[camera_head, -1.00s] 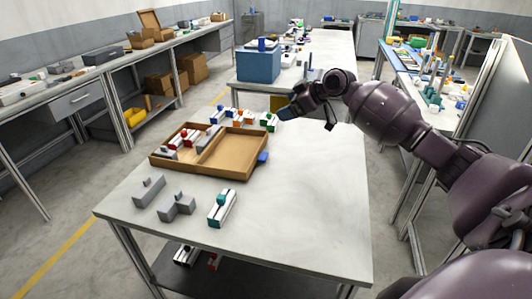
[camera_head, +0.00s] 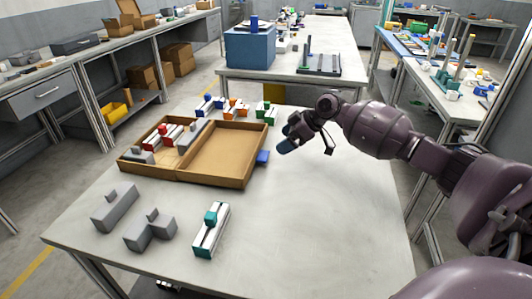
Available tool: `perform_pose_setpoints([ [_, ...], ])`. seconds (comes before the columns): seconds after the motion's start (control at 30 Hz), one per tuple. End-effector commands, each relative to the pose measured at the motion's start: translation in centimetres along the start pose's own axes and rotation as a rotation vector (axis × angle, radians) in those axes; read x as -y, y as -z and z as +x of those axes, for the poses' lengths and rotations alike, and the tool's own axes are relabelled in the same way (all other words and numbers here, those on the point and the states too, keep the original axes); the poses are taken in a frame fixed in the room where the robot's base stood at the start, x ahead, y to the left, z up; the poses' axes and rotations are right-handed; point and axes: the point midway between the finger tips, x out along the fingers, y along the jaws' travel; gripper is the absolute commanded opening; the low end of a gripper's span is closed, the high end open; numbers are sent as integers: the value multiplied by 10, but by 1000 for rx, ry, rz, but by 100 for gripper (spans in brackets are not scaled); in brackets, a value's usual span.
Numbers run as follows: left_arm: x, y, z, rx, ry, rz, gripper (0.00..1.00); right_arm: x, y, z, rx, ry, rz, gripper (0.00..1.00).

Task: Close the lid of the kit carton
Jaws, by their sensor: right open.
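The brown kit carton (camera_head: 182,183) lies open on the near table. Its left half holds red, white and grey parts. Its right half, which looks like the lid (camera_head: 218,183), is folded out flat and is empty inside. A blue tab (camera_head: 262,157) sticks out from the lid's right edge. My right gripper (camera_head: 308,146) is open and empty, a little to the right of the blue tab and apart from it. It appears above the table. My left gripper is not in view.
Grey blocks (camera_head: 114,207) and a white-and-teal part (camera_head: 211,230) lie in front of the carton. Several coloured parts (camera_head: 236,108) stand behind it. The table's right side (camera_head: 330,220) is clear. A blue bin (camera_head: 250,47) stands on the table behind.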

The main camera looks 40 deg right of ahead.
Motion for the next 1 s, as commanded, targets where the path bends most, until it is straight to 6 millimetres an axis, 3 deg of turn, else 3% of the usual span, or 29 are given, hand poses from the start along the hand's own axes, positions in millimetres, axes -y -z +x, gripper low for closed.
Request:
perform_pose_setpoints([
  [0.1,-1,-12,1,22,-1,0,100,0,-4,26,5,5,4,89],
  [0.4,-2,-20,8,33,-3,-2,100,0,-4,70,4,3,4,89],
  [0.6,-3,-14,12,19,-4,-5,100,0,-2,82,2,1,3,89],
  [0.9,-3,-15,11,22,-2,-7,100,0,-2,83,2,0,2,89],
  [1.0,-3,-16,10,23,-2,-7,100,0,-2,83,2,0,2,77],
])
